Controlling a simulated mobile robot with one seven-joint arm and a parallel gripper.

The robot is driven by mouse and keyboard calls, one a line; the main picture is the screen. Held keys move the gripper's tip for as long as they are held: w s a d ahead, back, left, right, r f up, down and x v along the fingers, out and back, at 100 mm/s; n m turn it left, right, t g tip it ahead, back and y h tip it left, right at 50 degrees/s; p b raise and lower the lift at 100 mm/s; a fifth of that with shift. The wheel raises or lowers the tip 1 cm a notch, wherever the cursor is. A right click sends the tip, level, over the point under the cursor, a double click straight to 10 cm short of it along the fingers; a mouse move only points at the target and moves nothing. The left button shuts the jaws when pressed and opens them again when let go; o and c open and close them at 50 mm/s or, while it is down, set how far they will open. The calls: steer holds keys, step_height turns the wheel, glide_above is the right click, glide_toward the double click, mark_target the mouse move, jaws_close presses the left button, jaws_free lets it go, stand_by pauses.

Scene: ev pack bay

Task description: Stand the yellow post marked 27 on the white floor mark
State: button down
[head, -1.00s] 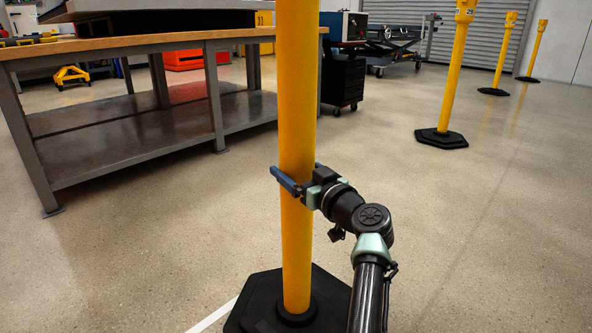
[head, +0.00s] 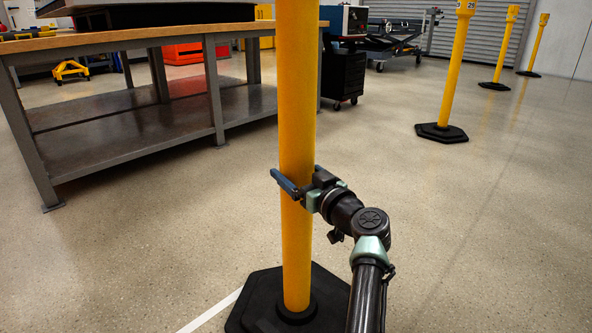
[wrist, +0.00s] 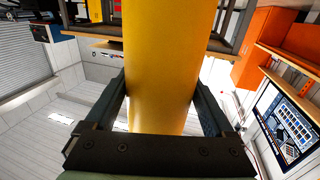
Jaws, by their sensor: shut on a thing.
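A yellow post (head: 297,110) with a black hexagonal base (head: 262,297) stands upright close in front of me. Its top is out of the head view, so no number on it shows. My gripper (head: 297,188) is shut around the post's shaft at mid height. In the wrist view the yellow shaft (wrist: 162,70) fills the space between the two fingers (wrist: 160,108). A white floor line (head: 212,309) shows to the left of the base and runs up to it; the base hides any part beyond. Whether the base touches the floor is hard to tell.
A workbench (head: 130,44) with a lower shelf stands at the left. A black tool cabinet (head: 342,78) is behind the post. Several yellow posts stand in a row at the right, the nearest marked 29 (head: 452,75). The floor between is clear.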

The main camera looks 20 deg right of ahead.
stand_by(0.4)
jaws_free()
steer(key=shift+f, duration=0.65)
steer(key=shift+s+r, duration=0.15)
steer(key=shift+s, duration=0.1)
steer(key=p+v, duration=0.8)
steer(key=v, duration=0.4)
steer(key=shift+s+d+r, duration=0.2)
steer(key=shift+s+r, duration=0.05)
steer(key=shift+r, duration=0.05)
